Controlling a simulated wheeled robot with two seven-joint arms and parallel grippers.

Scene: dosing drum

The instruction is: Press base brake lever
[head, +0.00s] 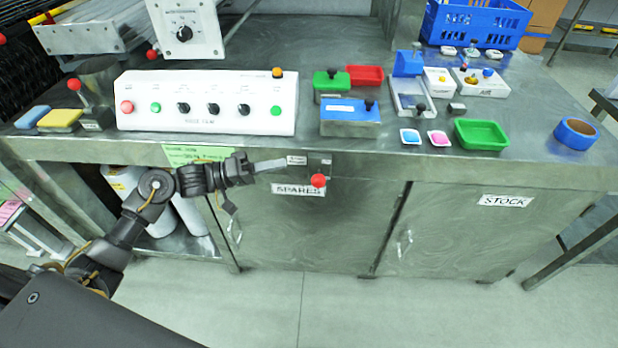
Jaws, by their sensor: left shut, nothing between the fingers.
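A lever with a red ball knob (318,181) sticks out from a small metal bracket (320,163) on the cabinet front, just below the bench edge. A small white label (297,160) sits left of the bracket; its text is too small to read. My left gripper (280,163) is shut and empty, its fingertips just left of that label and up and left of the red knob. It appears apart from the knob. Another red-knobbed lever (75,86) stands on the bench at the left; the frame does not show which is the base brake. My right gripper is not in view.
The bench top (400,165) overhangs the cabinet doors, marked SPARES (298,190) and STOCK (505,201). A white control box (205,90) with buttons and knobs stands above my gripper. A green label (198,155) hangs on the bench edge. The floor in front is clear.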

